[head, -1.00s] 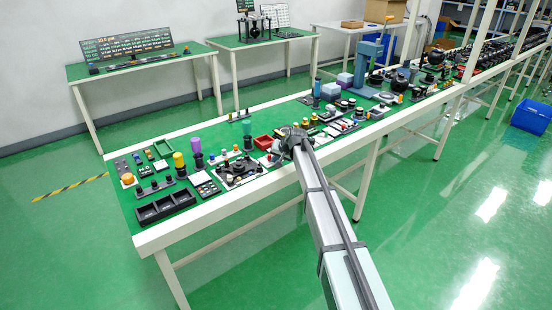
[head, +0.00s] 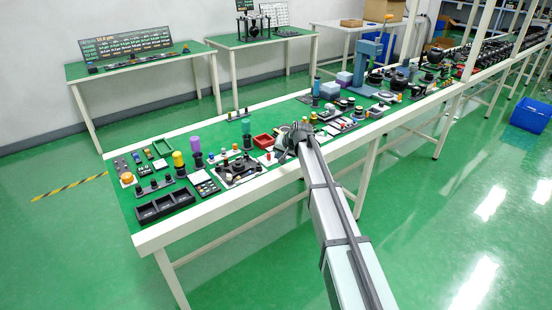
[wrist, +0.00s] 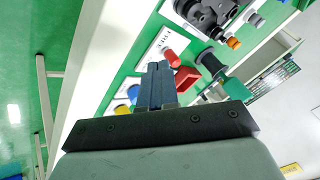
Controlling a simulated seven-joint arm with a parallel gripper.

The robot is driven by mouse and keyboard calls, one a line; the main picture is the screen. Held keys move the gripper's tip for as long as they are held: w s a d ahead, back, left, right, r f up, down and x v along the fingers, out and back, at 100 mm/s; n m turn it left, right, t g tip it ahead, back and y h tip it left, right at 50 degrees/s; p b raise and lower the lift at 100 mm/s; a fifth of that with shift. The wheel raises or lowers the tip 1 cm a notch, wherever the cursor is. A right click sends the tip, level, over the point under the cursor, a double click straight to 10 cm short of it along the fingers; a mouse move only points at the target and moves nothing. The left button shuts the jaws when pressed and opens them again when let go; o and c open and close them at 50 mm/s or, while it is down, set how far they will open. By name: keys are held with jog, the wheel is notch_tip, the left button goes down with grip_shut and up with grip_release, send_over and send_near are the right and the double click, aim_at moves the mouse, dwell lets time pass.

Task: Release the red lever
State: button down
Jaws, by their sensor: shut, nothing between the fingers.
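My gripper (wrist: 159,68) is shut and empty, its two dark fingers together in the wrist view. A red, rod-like part (wrist: 171,57), perhaps the red lever, stands on a white plate (wrist: 153,58) just past the fingertips, slightly to their right. I cannot tell whether the fingers touch it. In the head view my gripper (head: 285,148) is over the front part of the long green bench (head: 150,205); the arm hides what lies right behind it, and I cannot make out the lever there.
A red bin (wrist: 188,77), a blue part (wrist: 133,92) and a yellow part (wrist: 121,109) are close to the fingers. A dark mechanism (wrist: 208,15) is at the top. Black trays (head: 163,206) and coloured knobs crowd the bench; the floor in front is clear.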

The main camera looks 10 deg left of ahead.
jog(key=shift+v, duration=2.7)
jog(key=shift+s, duration=0.1)
